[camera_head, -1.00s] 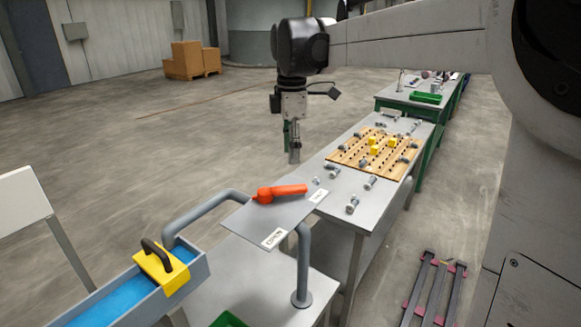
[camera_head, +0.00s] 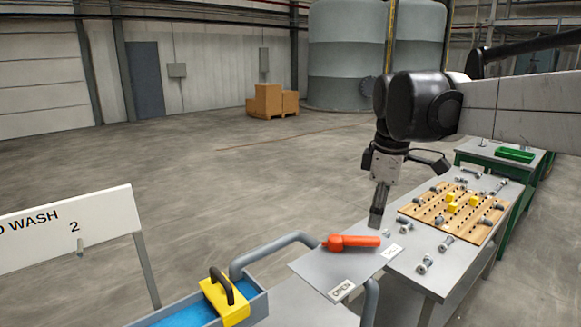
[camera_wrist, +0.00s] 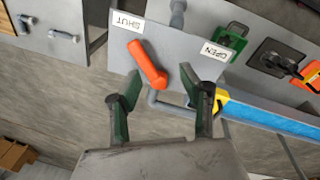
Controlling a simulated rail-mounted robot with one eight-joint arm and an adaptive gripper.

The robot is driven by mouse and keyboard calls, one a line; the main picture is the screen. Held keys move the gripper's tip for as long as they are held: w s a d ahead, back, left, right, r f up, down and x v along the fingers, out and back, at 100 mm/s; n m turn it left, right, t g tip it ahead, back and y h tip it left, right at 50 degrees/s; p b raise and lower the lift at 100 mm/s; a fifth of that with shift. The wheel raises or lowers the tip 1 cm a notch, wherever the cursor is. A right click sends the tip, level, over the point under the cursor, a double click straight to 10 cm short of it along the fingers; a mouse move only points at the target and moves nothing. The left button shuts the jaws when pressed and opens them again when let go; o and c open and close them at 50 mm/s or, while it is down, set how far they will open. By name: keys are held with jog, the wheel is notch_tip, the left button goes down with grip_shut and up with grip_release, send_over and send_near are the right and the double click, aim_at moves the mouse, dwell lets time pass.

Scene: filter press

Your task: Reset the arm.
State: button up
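My gripper (camera_head: 378,216) hangs from the arm, pointing down, above and just beyond the orange-red lever in the head view. In the wrist view my gripper (camera_wrist: 160,100) has its two green-and-black fingers wide apart with nothing between them. The orange-red lever (camera_head: 352,242) lies on a grey plate (camera_head: 325,268); it also shows in the wrist view (camera_wrist: 148,63), beyond the fingertips and apart from them. Its free end points toward the SHUT label (camera_wrist: 127,20). The OPEN label (camera_wrist: 214,51) is at the plate's other corner.
A blue tray (camera_head: 185,318) with a yellow black-handled block (camera_head: 226,300) stands left of the plate. Grey pipes run beside it. A table at right holds a wooden pegboard (camera_head: 430,214), yellow blocks and several bolts. A WASH sign (camera_head: 70,236) stands at left. Open floor lies beyond.

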jog(key=s+f+m+t, duration=0.2)
jog(key=s+f+m, duration=0.4)
jog(key=s, duration=0.3)
jog(key=s+f+m+t+b, duration=0.1)
jog(key=s+f+m+t, duration=0.2)
jog(key=s+f+m, duration=0.3)
jog(key=shift+s+f+m+t, duration=0.35)
jog(key=shift+s+f, duration=0.65)
jog(key=shift+s, duration=1.1)
